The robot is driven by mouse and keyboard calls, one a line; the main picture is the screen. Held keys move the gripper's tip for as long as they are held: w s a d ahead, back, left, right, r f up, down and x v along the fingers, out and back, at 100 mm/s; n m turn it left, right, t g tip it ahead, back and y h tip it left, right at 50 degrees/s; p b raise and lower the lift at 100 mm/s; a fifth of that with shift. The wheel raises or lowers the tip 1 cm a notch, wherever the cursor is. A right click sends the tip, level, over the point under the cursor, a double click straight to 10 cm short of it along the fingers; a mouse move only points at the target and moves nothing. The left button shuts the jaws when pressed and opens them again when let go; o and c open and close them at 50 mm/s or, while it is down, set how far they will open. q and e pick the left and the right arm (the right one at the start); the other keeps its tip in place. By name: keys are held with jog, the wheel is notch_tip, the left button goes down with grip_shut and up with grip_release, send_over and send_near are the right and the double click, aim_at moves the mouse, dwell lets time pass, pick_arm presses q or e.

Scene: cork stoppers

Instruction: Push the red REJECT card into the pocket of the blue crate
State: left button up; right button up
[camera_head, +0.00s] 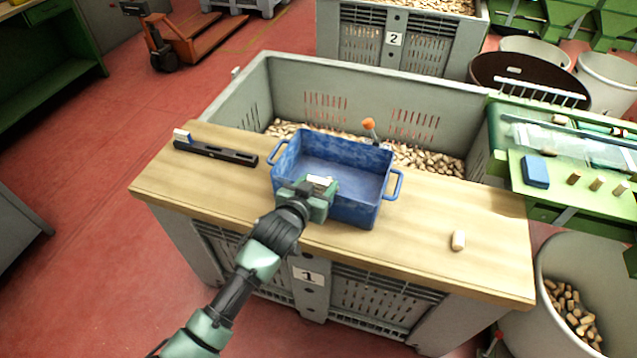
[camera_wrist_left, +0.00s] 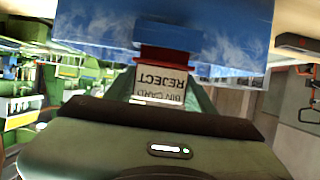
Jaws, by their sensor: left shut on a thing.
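The blue crate (camera_head: 352,205) stands upright and empty on the wooden board. My left gripper (camera_head: 318,198) is at the crate's near wall. In the left wrist view my left gripper (camera_wrist_left: 160,92) is shut on the REJECT card (camera_wrist_left: 163,80), which has a white lettered face and a red band at its crate end. The lettering is upside down there. My right gripper is not in view.
The wooden board (camera_head: 415,262) lies across a grey bin (camera_head: 232,100) of corks. A black tool-like bar (camera_head: 215,152) lies left of the crate; a single cork (camera_head: 458,240) stands to the right. The board between crate and cork is clear.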

pick_arm(q)
jog(key=shift+f+b, duration=0.45)
jog(key=shift+f, duration=0.2)
jog(key=o, duration=1.4)
jog(key=v, duration=0.8)
jog(key=shift+b, duration=0.35)
